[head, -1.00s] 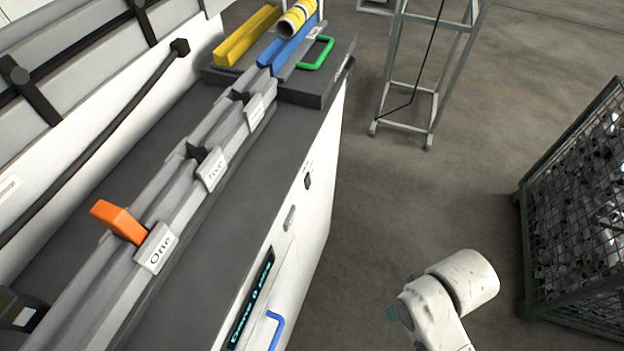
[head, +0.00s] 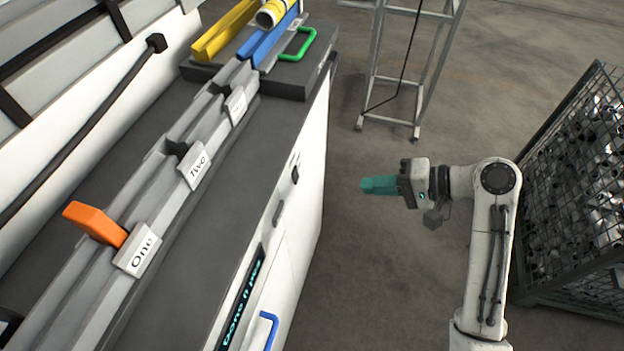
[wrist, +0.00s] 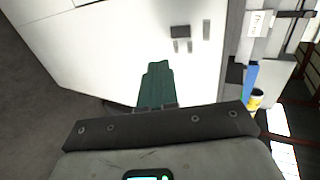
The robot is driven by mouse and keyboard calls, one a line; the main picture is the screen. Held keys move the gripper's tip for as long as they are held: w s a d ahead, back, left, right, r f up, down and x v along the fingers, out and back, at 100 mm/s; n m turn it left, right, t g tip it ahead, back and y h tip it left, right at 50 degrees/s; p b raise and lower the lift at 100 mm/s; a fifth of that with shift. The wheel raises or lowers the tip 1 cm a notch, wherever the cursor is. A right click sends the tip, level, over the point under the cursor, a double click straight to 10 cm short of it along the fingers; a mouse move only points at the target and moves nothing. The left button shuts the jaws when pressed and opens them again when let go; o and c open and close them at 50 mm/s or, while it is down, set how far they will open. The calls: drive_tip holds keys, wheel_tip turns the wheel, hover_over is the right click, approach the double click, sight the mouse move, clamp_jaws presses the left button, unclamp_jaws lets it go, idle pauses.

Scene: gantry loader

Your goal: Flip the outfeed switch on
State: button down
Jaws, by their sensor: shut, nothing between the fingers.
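A small dark switch (head: 296,174) sits on the white side panel of the bench, with small marks above it too small to read. Its on or off position cannot be made out. My gripper (head: 364,186), with teal fingers, is to the right of the panel, pointing toward it and apart from it. The fingers are together and empty. In the wrist view my gripper (wrist: 157,66) points at the white panel, where several small dark and grey fittings (wrist: 180,32) show; I cannot tell which is the switch.
A grey handle-like slot (head: 278,212), a display (head: 242,300) and a blue handle (head: 266,330) are on the same panel. An orange lever (head: 95,224) stands on the rails. A mesh crate (head: 535,290) is at right, a metal frame (head: 415,125) behind. Floor between is clear.

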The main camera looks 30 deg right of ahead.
drive_tip(key=shift+w+d+r, duration=0.1)
drive_tip(key=shift+w+r, duration=0.05)
drive_tip(key=shift+r, duration=0.2)
drive_tip(key=p, duration=0.2)
approach(296, 175)
drive_tip(key=w+a+f, duration=0.3)
drive_tip(key=w+f, duration=0.1)
drive_tip(key=f, duration=0.1)
drive_tip(key=shift+w+a, duration=0.2)
drive_tip(key=shift+a, duration=0.05)
drive_tip(key=shift+f, duration=0.1)
